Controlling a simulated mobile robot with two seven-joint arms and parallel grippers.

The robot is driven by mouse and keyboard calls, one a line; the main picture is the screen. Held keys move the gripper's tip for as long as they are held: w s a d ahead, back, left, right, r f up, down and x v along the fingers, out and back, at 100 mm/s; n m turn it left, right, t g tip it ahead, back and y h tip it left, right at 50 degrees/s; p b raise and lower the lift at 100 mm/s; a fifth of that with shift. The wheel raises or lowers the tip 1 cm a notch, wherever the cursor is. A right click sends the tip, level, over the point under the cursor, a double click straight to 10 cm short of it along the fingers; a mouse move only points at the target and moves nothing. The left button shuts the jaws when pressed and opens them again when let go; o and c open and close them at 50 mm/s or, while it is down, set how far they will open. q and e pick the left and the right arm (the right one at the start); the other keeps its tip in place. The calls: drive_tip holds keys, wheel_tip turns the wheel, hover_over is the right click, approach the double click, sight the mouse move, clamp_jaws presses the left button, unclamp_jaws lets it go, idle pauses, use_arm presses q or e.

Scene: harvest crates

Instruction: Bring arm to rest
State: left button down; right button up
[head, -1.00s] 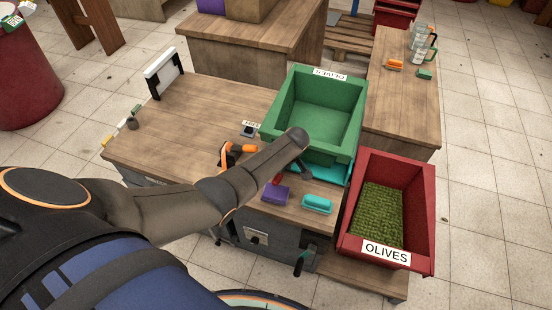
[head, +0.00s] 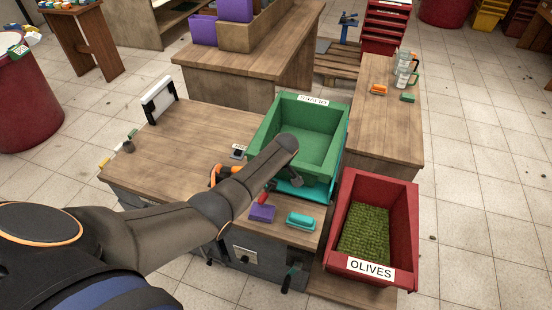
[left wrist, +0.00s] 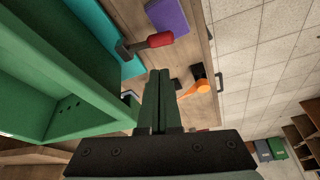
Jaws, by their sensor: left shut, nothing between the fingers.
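My left arm comes in from the left in the head view and ends in front of the green crate (head: 336,140). In the left wrist view my left gripper (left wrist: 158,73) is shut, its two fingers together with nothing between them. The green crate's wall (left wrist: 85,75) fills the left of that view, beside the fingers. Beyond the fingertips lie a red-handled tool (left wrist: 158,40) and a purple block (left wrist: 168,16). In the head view my arm hides part of the workbench and the crate's near left corner. My right gripper is not in view.
A red crate (head: 407,235) labelled OLIVES with green contents stands right of the workbench (head: 175,150). A teal block (head: 301,221) and an orange clamp (left wrist: 200,80) are near the arm. The workbench's left half is mostly clear. A side table (head: 385,125) stands behind.

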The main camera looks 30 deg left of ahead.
use_arm(q)
drive_tip(key=s+d+f+m+t+h, duration=0.3)
drive_tip(key=s+d+f+m+t, duration=0.2)
drive_tip(key=s+d+f+m, duration=0.55)
drive_tip(key=s+d+r+m+t+h, duration=0.1)
drive_tip(key=s+d+r+m+t, duration=0.1)
drive_tip(key=s, duration=0.5)
drive_tip(key=s+d+r+m+t+h, duration=0.1)
drive_tip(key=s+d+r+m+h, duration=0.1)
drive_tip(key=s+d+r+m, duration=0.3)
wheel_tip(320, 180, up, 2)
drive_tip(key=shift+s+r+m+t, duration=0.25)
drive_tip(key=shift+s+m+t, duration=0.25)
drive_tip(key=shift+s, duration=0.45)
